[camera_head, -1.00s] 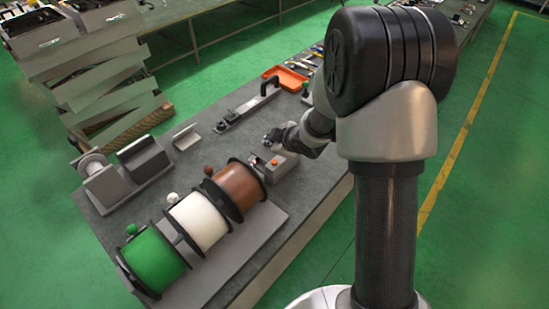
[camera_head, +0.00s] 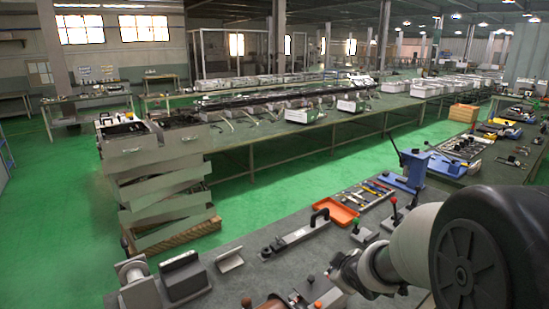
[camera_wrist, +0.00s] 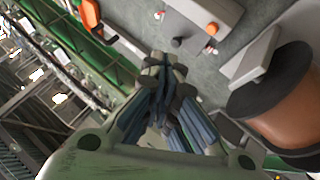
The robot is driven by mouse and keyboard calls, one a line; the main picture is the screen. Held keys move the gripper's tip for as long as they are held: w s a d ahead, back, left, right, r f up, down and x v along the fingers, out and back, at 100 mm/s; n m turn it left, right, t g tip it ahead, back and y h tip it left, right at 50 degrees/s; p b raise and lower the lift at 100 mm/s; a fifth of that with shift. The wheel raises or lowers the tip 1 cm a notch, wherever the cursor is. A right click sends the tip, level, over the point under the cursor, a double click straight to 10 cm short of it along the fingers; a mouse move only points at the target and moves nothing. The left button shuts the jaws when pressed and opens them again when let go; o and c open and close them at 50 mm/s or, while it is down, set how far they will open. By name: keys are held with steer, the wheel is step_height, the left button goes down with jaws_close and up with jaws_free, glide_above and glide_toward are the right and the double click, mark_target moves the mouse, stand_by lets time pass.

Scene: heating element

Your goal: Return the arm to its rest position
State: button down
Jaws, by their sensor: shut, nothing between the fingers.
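My arm comes in from the right in the head view. Its wrist end hangs low over the near workbench (camera_head: 240,283), beside a small box with buttons, and my gripper's fingers cannot be made out there. In the wrist view my gripper (camera_wrist: 165,80) points away from the camera, its dark fingers together with nothing between them. A brown spool (camera_wrist: 290,105) lies to its right, apart from the fingers. The top of the brown spool also shows at the bottom edge of the head view (camera_head: 271,303).
An orange tray (camera_head: 335,213) and a black-handled fixture (camera_head: 295,237) lie on the bench. Grey holders (camera_head: 182,277) stand at its left end. A blue press (camera_head: 413,167) is behind the tray. Green floor (camera_head: 265,190) is open beyond the bench.

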steer(key=s+d+r+m+h, duration=0.1)
steer(key=s+d+r+m, duration=0.15)
steer(key=s+r, duration=0.4)
steer(key=s+a+r+m+g, duration=0.1)
steer(key=s+a+m+g, duration=0.1)
steer(key=s, duration=1)
steer(key=s+a+r+m+g+y+b, duration=0.1)
steer(key=s+m, duration=0.4)
steer(key=s, duration=0.8)
steer(key=shift+s+a+r+g, duration=0.35)
steer(key=shift+a+g, duration=0.15)
steer(key=shift+a, duration=0.75)
steer(key=shift+w, duration=0.1)
stand_by(3.1)
